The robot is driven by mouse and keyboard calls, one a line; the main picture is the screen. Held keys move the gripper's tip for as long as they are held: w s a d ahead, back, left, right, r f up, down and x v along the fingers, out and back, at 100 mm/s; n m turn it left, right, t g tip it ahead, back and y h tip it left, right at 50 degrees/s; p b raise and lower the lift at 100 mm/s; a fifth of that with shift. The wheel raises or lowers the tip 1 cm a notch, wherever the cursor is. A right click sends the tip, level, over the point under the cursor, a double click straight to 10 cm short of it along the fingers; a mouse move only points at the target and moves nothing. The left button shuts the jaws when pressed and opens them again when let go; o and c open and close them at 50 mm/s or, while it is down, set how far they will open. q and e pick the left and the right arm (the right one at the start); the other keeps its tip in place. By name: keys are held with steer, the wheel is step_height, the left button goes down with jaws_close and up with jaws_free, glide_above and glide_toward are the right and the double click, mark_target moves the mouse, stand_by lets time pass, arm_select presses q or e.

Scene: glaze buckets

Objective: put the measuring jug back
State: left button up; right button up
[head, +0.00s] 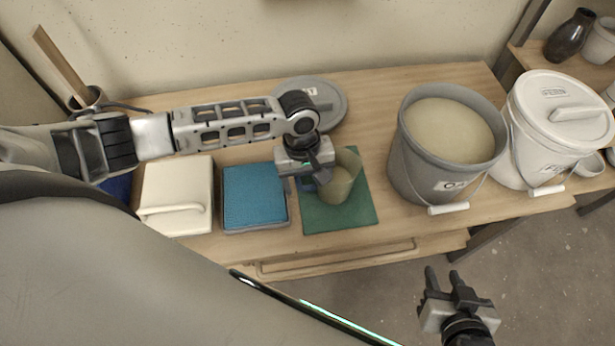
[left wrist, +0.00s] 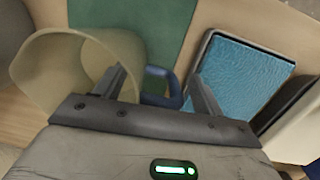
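The measuring jug (head: 343,182), beige with a blue handle, stands on the green mat (head: 350,217). It also shows at the left of the left wrist view (left wrist: 52,72). My left gripper (head: 308,178) is at the jug's handle side, just left of it. In the left wrist view its fingers (left wrist: 160,92) are spread apart, with the blue handle (left wrist: 160,84) showing between them. I see no clear contact with the handle. My right gripper (head: 446,281) is open and empty, over the floor in front of the table.
A grey bucket of glaze (head: 398,150) and a white lidded bucket (head: 535,140) stand right. A grey lid (head: 335,110) lies behind the mat.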

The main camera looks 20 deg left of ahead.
arm_select(q)
step_height(320, 180, up, 12)
steer(key=a+p, duration=0.1)
steer(key=shift+w+a, duration=0.25)
steer(key=shift+w, duration=0.05)
stand_by(0.3)
steer(key=shift+r, duration=0.1)
